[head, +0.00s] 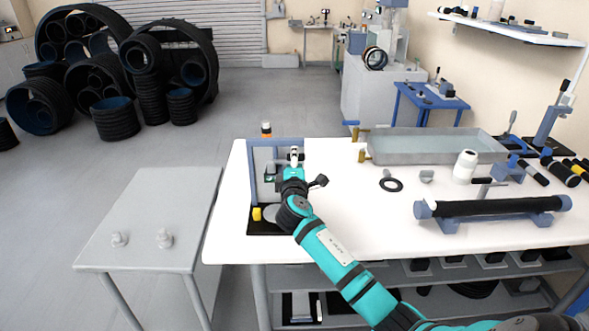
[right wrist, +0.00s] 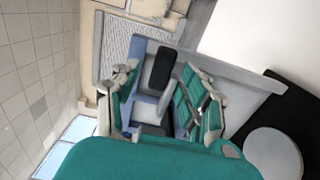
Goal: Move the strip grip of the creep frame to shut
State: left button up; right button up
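The creep frame (head: 258,172) stands at the left end of the white bench, with a blue-grey upright, a black base and a yellow part low at its left. My right gripper (head: 294,156) is in front of its upper part and hides some of it. In the right wrist view the fingers of my right gripper (right wrist: 163,95) are spread apart. A black block (right wrist: 160,68) on the blue-grey frame shows between them; I cannot tell whether it is the strip grip or whether a finger touches it. A grey disc (right wrist: 273,153) lies on the black base. My left gripper is not in view.
A grey side table (head: 150,225) with two small knobs stands left of the bench. A water tray (head: 430,148), a white bottle (head: 465,166), a black ring (head: 391,185) and a black pipe on a blue cradle (head: 490,207) are to the right. The bench middle is clear.

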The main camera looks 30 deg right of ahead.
jog(key=v, duration=1.1)
jog(key=shift+s, duration=0.2)
jog(key=shift+a, duration=0.1)
